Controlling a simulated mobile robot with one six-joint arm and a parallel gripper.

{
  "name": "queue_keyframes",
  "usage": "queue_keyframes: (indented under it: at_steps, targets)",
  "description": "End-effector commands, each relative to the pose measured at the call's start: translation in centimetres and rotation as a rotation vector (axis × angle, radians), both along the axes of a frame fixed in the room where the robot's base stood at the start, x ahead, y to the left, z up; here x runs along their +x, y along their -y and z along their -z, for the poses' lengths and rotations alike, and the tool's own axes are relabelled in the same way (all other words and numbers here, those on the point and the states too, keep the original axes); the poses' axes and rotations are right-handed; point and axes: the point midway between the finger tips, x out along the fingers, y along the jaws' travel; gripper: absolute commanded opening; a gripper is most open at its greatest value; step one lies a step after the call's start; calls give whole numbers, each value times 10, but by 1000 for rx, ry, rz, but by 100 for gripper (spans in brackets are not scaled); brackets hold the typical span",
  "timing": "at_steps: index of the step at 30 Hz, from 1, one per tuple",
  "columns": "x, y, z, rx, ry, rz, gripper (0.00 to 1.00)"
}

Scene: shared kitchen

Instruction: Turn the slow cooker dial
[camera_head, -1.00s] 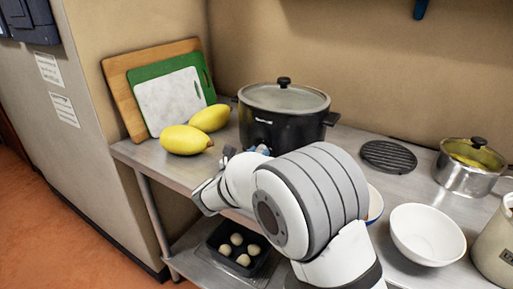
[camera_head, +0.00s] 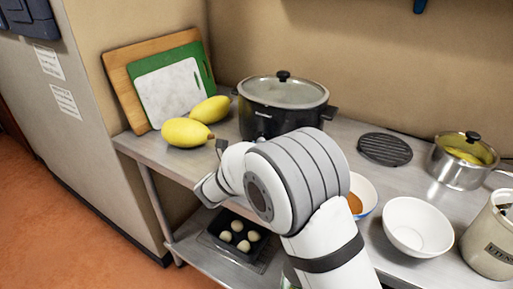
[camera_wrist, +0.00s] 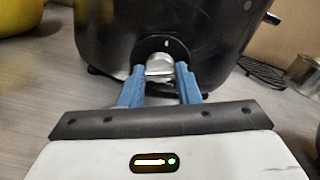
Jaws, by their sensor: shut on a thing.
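The black slow cooker (camera_head: 284,108) with a glass lid stands on the steel counter against the back wall. In the wrist view its dark body (camera_wrist: 110,35) fills the upper middle. Its silver dial (camera_wrist: 159,66) sits low on the front, on a round black plate with a small white mark at the top. My gripper (camera_wrist: 160,72) has its blue fingers on both sides of the dial and is shut on it. In the head view my arm hides the dial and most of the gripper.
Two yellow squash-like fruits (camera_head: 187,132) lie left of the cooker, before leaning cutting boards (camera_head: 168,92). A black trivet (camera_head: 385,149), a steel pot (camera_head: 461,164), white bowls (camera_head: 417,228) and a beige crock (camera_head: 490,245) stand to the right. A black tray (camera_head: 212,229) is on the lower shelf.

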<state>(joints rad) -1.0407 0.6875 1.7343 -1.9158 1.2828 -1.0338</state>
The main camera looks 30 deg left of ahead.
Motion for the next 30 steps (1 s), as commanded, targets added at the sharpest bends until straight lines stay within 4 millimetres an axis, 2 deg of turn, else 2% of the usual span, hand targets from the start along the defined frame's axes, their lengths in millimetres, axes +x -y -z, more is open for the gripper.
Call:
queue_keyframes:
  at_steps: [1,2,9,19,30]
  targets:
    - [0,0,1,-1,0,-1,7]
    - [0,0,1,-1,0,-1,30]
    - [0,0,0,0,0,-1,50]
    - [-6,-2,0,1,-1,-2,51]
    - [-64,-7,1,0,0,-4,51]
